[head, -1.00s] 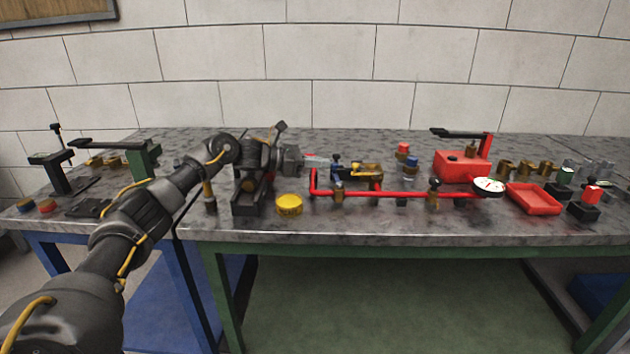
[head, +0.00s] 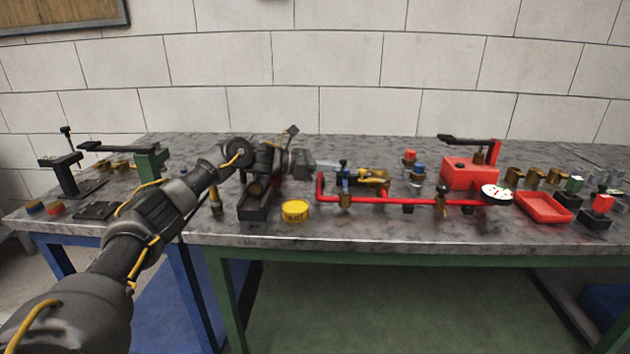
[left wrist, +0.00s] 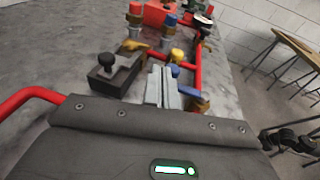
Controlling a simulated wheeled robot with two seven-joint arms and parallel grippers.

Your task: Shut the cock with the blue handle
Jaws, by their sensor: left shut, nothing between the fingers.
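A cock with a blue handle (head: 346,181) stands on the left part of the red pipe (head: 400,198), on the grey bench. The handle is small, and its exact angle is hard to tell. My left gripper (head: 326,164) is shut and empty, just left of and behind the handle. In the left wrist view its fingers (left wrist: 162,86) are together, with a blue part on brass (left wrist: 196,98) close to their right. Another blue bit (left wrist: 175,71) shows past the fingertips. I cannot tell whether the fingers touch either. My right gripper is out of view.
A yellow round can (head: 295,210) stands left of the pipe's bend. A red tank with a black lever (head: 468,172), a white dial (head: 497,193) and a red tray (head: 543,207) are to the right. Red-capped and blue-capped fittings (head: 414,170) stand behind the pipe.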

